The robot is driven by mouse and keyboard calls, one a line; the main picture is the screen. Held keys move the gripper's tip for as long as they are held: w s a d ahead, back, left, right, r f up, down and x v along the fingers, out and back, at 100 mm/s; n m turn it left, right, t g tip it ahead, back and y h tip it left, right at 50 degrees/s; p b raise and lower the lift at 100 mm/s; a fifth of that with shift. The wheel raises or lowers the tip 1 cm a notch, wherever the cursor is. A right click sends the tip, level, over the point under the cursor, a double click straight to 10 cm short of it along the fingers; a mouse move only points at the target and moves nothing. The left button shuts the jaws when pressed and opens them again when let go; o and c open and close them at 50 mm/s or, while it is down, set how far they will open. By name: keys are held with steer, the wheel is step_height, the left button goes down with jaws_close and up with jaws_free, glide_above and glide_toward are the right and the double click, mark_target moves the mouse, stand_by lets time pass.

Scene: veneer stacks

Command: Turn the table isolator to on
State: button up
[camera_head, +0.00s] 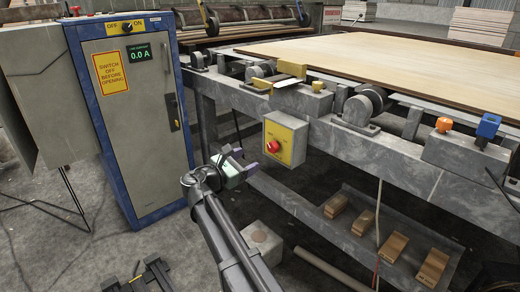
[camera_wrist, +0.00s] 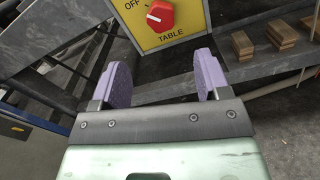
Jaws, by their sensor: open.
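The table isolator is a red rotary knob (camera_head: 273,146) on a yellow plate (camera_head: 285,128), mounted on a grey box on the side of the table frame. In the wrist view the red knob (camera_wrist: 160,15) is near the top edge, with OFF at its upper left and TABLE below. A pale mark shows on the knob's left side, towards OFF. The plate's upper part is cut off there. My gripper (camera_head: 236,158) is just left of and below the knob in the head view. Its purple fingers (camera_wrist: 163,78) are open and empty, apart from the knob.
A blue-edged cabinet (camera_head: 140,130) with its own OFF/ON knob (camera_head: 127,27) and a 0.0 A display stands left. Wood blocks (camera_head: 362,222) lie on the low shelf. An orange button (camera_head: 444,125) and a blue part (camera_head: 487,127) are at right. A veneer sheet (camera_head: 400,60) covers the table.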

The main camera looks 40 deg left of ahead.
mark_target(270, 149)
steer(key=w, duration=0.3)
steer(key=w+d, duration=0.1)
steer(key=w, duration=0.7)
steer(key=shift+d, duration=0.25)
steer(key=shift+s, duration=0.1)
steer(key=c, duration=0.9)
